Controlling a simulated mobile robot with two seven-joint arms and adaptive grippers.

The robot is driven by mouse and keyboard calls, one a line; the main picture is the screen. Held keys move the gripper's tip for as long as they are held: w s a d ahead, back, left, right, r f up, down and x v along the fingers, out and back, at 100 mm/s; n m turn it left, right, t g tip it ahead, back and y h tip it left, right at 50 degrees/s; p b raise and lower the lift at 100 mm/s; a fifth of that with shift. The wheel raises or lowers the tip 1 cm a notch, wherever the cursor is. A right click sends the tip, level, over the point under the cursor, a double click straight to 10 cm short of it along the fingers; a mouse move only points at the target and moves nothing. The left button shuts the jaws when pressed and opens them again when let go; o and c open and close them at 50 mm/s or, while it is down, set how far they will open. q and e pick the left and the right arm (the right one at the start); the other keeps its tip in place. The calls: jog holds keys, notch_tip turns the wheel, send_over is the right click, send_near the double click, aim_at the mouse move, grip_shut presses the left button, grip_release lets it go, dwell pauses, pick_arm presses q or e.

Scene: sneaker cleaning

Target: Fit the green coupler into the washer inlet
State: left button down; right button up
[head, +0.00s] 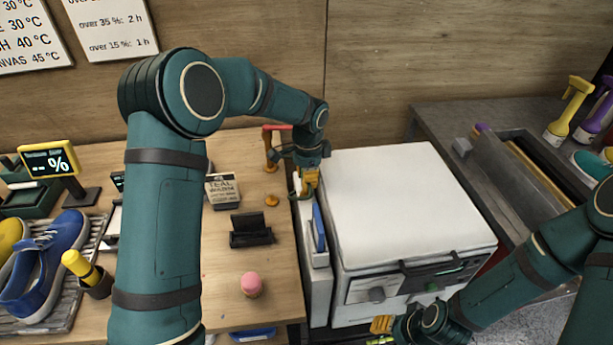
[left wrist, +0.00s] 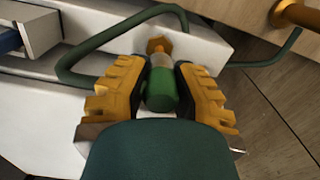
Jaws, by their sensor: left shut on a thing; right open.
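The green coupler (left wrist: 162,92) has a pale grey upper part and sits between the yellow fingers of my left gripper (left wrist: 160,70), which is shut on it. A brass fitting (left wrist: 158,46), apparently the washer inlet, lies just beyond the coupler's end on a white surface; I cannot tell whether they touch or are joined. In the head view my left gripper (head: 307,184) is at the back left of the white washer (head: 400,200), and the coupler is too small to make out. My right gripper (head: 383,325) is low in front of the washer, open and partly hidden by its arm.
A dark green hose (left wrist: 85,50) loops over the white surface beside the coupler. A blue sneaker (head: 45,265) lies left. The washer's lid is clear.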

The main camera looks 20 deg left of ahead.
pick_arm(q)
jog(key=shift+f+b, duration=0.9)
jog(key=shift+f, duration=0.85)
jog(key=c, duration=0.8)
grip_release()
jog(key=shift+c, duration=0.2)
jog(key=shift+r, duration=0.1)
notch_tip(320, 180, up, 12)
jog(key=shift+d, duration=0.15)
